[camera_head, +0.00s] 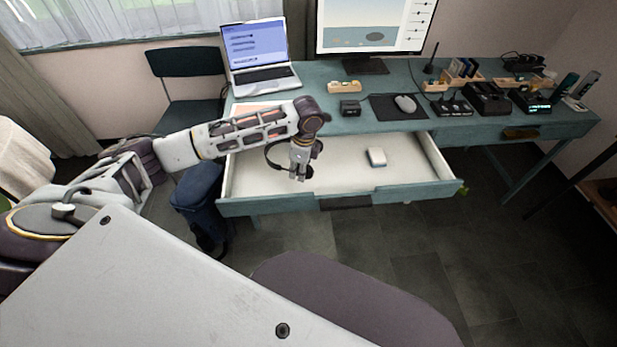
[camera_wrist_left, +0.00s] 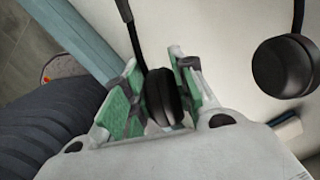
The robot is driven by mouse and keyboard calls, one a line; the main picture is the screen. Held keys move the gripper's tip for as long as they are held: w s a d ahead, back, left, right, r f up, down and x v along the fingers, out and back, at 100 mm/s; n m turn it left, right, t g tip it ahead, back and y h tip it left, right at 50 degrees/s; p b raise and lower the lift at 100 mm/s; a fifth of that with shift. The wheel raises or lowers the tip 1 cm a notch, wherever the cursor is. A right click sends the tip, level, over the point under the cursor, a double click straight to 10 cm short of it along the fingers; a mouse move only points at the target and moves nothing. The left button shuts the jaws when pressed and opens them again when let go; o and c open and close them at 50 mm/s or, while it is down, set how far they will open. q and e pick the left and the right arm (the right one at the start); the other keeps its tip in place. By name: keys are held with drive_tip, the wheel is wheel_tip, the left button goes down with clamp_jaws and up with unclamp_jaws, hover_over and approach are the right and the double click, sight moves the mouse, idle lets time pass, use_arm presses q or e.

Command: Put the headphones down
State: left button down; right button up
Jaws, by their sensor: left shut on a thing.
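My left gripper (camera_head: 301,172) reaches over the open drawer (camera_head: 350,172) of the teal desk, near its front left part. In the left wrist view the gripper (camera_wrist_left: 155,100) has its green-padded fingers on either side of one black ear cup of the headphones (camera_wrist_left: 162,97) and is shut on it. The other ear cup (camera_wrist_left: 285,67) hangs free over the drawer's pale floor. In the head view the black headband (camera_head: 273,158) shows left of the gripper. Whether the headphones touch the drawer floor is unclear. My right gripper is not in view.
A small white box (camera_head: 376,156) lies in the drawer, right of the gripper. On the desk stand a laptop (camera_head: 262,75), a monitor (camera_head: 372,25), a mouse (camera_head: 404,103) on a dark pad, and several chargers at the right. The drawer's right part is clear.

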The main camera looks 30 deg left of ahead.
use_arm(q)
wheel_tip(320, 180, down, 2)
drive_tip(key=shift+f, duration=0.6)
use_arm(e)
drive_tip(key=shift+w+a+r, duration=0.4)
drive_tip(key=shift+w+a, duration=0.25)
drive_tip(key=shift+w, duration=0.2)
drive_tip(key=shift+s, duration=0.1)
